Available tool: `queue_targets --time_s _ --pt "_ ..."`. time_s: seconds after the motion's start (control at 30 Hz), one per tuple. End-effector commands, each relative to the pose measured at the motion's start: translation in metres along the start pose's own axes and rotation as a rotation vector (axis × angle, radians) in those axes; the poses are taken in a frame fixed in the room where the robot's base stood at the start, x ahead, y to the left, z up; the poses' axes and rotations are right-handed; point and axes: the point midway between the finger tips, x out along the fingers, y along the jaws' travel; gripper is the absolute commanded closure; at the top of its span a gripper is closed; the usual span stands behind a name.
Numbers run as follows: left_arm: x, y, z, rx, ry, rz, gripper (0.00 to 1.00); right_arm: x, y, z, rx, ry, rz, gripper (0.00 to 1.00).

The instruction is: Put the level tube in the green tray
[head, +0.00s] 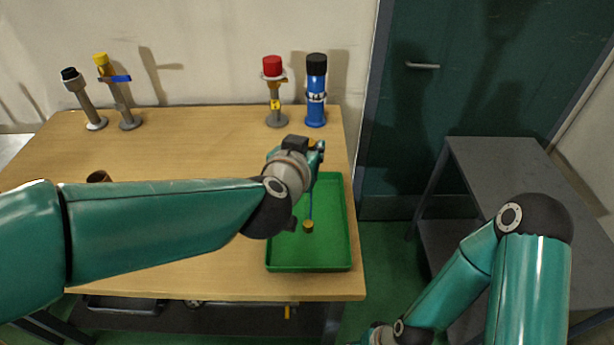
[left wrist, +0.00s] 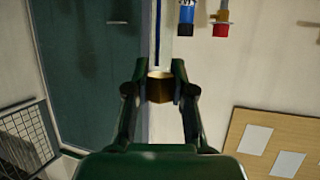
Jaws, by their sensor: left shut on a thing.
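My left gripper (head: 318,152) is over the far part of the green tray (head: 333,262). It is shut on the level tube, a thin blue-looking tube with brass-coloured ends. The tube's lower brass end (head: 308,227) shows over the tray floor; I cannot tell whether it touches the floor. In the left wrist view the brass upper end (left wrist: 160,88) sits between the two fingertips. My left forearm and wrist hide part of the tray's left side. My right arm is at the lower right, with its gripper out of the picture.
A red-topped post (head: 276,95) and a blue cylinder with a black cap (head: 316,92) stand behind the tray. Yellow-topped (head: 115,92) and black-topped (head: 82,98) posts stand at the back left. A small brown round thing (head: 98,176) is behind my left arm. A grey table (head: 500,175) stands right.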

Motion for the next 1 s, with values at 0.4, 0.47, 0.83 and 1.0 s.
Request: queue_targets --time_s 0.4,0.47,0.83,1.0 --pt "0.018 0.000 0.042 0.001 0.000 -0.001 1.00 0.022 0.008 0.000 0.000 0.000 0.000 0.54" --pt "0.018 0.000 0.043 0.000 0.001 0.000 1.00 0.022 0.008 0.000 0.000 0.001 0.000 0.54" --pt "0.018 0.000 0.044 0.000 0.001 0.000 0.69 0.022 0.008 0.000 0.000 0.001 0.000 0.54" --pt "0.018 0.000 0.044 0.000 0.000 0.000 0.52 0.022 0.008 0.000 0.000 0.001 0.000 0.54"
